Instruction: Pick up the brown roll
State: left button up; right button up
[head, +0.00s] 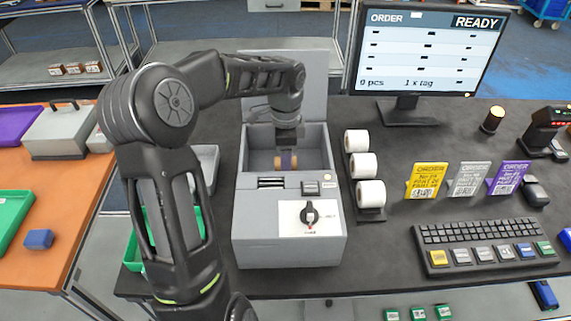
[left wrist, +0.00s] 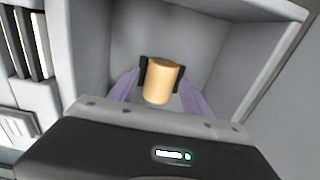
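The brown roll (left wrist: 161,80) is a small tan cylinder inside the open compartment of a grey printer-like machine (head: 290,230). In the left wrist view it sits between the dark finger pads of my left gripper (left wrist: 162,76), which appear to touch it on both sides. In the head view my left gripper (head: 287,160) points down into the compartment. Only small tan parts of the roll show beside its purple finger. I cannot tell whether the roll rests on the floor of the compartment. My right gripper is not in view.
The machine's grey lid (head: 312,85) stands raised behind the compartment, whose walls surround the gripper closely. Further right are order cards (head: 427,180), a keyboard (head: 485,243), a monitor (head: 425,50) and a scanner (head: 543,130).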

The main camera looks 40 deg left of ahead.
pick_arm(q)
grip_shut()
dwell(0.4)
notch_tip(320, 180, up, 10)
jog(key=shift+r+b, duration=0.1)
jog(key=shift+b, duration=0.4)
dwell(0.5)
